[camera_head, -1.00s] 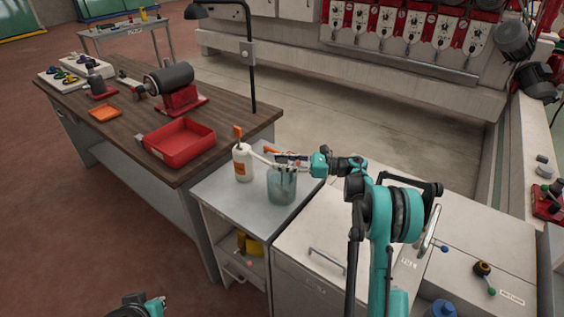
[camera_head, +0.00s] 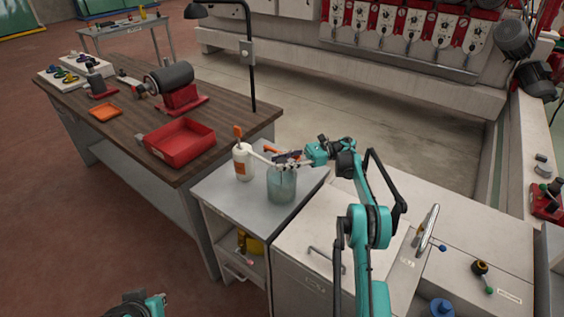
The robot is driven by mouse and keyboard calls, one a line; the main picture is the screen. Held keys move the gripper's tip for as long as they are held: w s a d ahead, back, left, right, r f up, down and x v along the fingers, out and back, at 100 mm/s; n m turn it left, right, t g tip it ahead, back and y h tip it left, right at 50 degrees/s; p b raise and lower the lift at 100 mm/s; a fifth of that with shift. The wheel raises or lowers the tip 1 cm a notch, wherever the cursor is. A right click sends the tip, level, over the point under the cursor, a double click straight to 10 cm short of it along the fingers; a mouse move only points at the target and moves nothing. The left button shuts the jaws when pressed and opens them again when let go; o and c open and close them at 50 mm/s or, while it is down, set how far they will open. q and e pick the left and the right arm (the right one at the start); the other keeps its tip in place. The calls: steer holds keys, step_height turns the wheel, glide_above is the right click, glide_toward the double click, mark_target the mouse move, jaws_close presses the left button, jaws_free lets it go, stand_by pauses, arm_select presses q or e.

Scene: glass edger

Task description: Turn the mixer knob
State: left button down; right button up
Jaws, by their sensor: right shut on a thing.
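A small dark knob with a yellow band (camera_head: 480,267) and a green ball-ended lever (camera_head: 489,290) sits on the pale machine top at the lower right, near a small white label (camera_head: 510,297). I cannot read the label clearly. My right gripper (camera_head: 288,160) is far to the left of this knob, at the mouth of a glass jar (camera_head: 282,187). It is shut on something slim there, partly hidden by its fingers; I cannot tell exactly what. Only a teal and black part of my left arm shows at the bottom left edge; its gripper is not visible.
A white bottle with orange label (camera_head: 243,163) stands close left of the jar on the grey cabinet (camera_head: 222,195). A red tray (camera_head: 180,143) lies on the wooden bench.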

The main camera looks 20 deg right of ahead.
mark_target(281, 160)
steer(key=o, duration=1.2)
steer(key=shift+a, duration=0.1)
steer(key=shift+c, duration=0.2)
step_height(281, 160, up, 10)
